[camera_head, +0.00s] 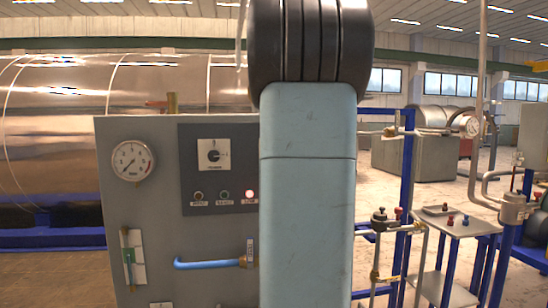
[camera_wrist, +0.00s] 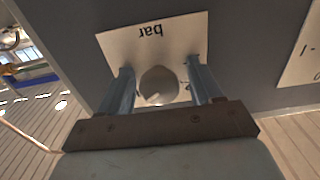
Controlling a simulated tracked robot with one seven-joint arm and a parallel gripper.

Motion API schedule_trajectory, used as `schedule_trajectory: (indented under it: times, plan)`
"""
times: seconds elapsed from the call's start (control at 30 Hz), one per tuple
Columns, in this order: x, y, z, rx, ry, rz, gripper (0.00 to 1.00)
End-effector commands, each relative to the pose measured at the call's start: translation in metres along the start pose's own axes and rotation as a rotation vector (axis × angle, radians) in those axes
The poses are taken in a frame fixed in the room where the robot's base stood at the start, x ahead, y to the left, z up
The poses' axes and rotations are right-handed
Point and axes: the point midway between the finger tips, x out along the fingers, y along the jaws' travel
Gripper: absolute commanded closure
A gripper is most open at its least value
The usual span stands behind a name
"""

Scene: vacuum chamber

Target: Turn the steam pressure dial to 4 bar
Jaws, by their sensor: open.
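A round grey-white dial knob (camera_wrist: 158,86) sits on a white plate (camera_wrist: 115,42) marked "bar", which appears upside down in the wrist view. Its scale is mostly hidden by my fingers, so I cannot read the setting. My gripper (camera_wrist: 161,72) is open, with one finger on each side of the knob. Gaps show between the fingers and the knob. In the head view my arm covers the middle, and neither the gripper nor the "bar" plate shows.
A grey panel (camera_head: 150,230) carries a round gauge (camera_head: 133,160), a black selector (camera_head: 213,155), a lit red lamp (camera_head: 249,194) and a blue lever (camera_head: 205,263). Another white plate (camera_wrist: 304,58) lies right in the wrist view. Blue-framed pipework (camera_head: 407,180) stands right of my arm.

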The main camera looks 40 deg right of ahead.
Motion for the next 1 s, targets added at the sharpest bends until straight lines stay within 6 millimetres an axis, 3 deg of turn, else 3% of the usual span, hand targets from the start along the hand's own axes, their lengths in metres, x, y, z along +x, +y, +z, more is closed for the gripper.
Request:
schedule_trajectory:
  times: [0.07,0.6,1.0]
  plan:
    - [-0.0001,0.0001,0.0000,0.000,0.000,0.000,0.36]
    - [-0.0001,-0.0007,0.0002,-0.001,0.000,-0.001,0.87]
    - [0.0000,-0.0018,0.0004,-0.104,-0.001,-0.003,0.87]
